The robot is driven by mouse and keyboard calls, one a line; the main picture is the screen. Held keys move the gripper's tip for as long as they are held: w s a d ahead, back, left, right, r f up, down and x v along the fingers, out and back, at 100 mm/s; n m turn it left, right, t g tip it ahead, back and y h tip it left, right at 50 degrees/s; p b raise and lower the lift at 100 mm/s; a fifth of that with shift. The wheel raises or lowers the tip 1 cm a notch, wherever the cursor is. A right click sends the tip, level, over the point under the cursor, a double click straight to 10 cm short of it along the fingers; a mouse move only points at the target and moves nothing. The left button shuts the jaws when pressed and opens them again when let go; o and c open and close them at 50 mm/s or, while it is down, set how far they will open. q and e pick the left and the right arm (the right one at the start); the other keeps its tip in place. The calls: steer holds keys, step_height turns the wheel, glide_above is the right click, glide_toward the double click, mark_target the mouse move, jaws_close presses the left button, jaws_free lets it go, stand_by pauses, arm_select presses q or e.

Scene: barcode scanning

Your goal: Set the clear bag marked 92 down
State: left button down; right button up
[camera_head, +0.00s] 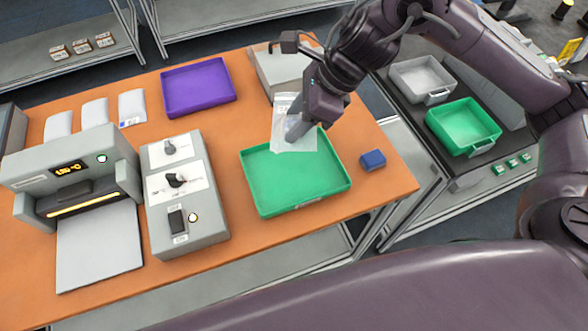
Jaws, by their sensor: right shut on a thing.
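The clear bag (296,138) hangs from my right gripper (299,128), which is shut on it. The bag is pale and see-through, and a marking on it is too small to read. It is over the back edge of the green tray (295,183) on the orange table. I cannot tell whether its lower edge touches the tray. The green tray looks empty. My left gripper is not in view.
A purple tray (198,88) and several white packets (94,113) are at the back. A blue box (373,159) lies right of the green tray.

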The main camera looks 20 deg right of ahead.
step_height(320, 180, down, 15)
steer(key=shift+r+p, duration=0.1)
steer(key=shift+p, duration=0.2)
step_height(320, 180, down, 5)
steer(key=shift+r+p, duration=0.1)
steer(key=shift+p, duration=0.35)
steer(key=o, duration=1)
steer(key=shift+b+v, duration=1.35)
steer(key=shift+v, duration=4.65)
